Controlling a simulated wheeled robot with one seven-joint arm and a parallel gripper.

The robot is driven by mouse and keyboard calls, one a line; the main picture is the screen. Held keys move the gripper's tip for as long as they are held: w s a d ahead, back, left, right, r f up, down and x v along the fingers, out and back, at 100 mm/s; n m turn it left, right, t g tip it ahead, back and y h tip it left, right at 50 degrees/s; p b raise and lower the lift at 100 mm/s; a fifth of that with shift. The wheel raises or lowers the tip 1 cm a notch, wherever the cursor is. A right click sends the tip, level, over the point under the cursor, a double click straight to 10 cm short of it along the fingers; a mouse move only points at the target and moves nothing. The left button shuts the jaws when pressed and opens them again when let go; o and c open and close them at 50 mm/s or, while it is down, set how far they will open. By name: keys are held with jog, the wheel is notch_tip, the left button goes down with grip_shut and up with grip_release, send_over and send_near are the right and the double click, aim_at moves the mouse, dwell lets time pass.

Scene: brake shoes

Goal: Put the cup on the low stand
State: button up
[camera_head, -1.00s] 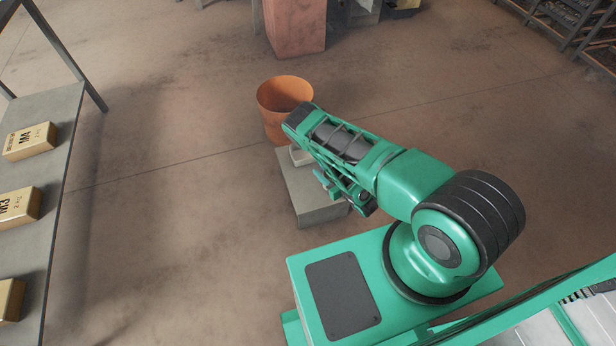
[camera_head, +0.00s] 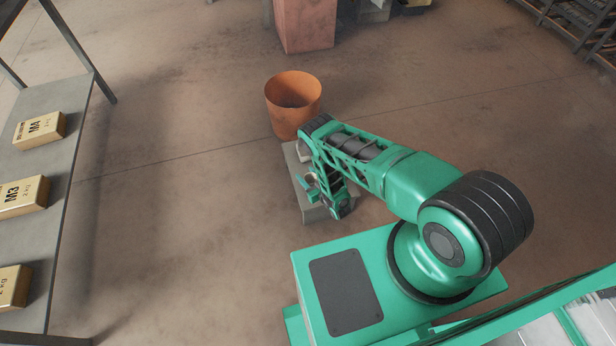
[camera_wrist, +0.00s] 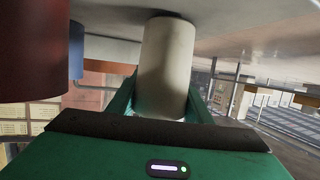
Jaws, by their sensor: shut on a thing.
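In the wrist view a pale, off-white cylindrical cup (camera_wrist: 166,65) stands between the green fingers of my gripper (camera_wrist: 160,100), which is shut on it. A dark shadow shows at the cup's far end, against a pale grey surface; I cannot tell whether they touch. In the head view my gripper (camera_head: 312,188) is over the low grey stand (camera_head: 316,214), and my arm hides much of the stand. The cup cannot be made out clearly there. A pale item (camera_head: 303,151) shows partly at the stand's far end, beside my arm.
An orange bin (camera_head: 293,108) stands just beyond the stand. A grey table (camera_head: 70,135) with several gold boxes (camera_head: 40,130) is at the left. A reddish block (camera_head: 305,25) stands farther back. Open floor lies left of the stand and right of the bin.

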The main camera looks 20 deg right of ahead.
jog(key=shift+f, duration=0.2)
jog(key=o, duration=1)
jog(key=shift+s, duration=0.1)
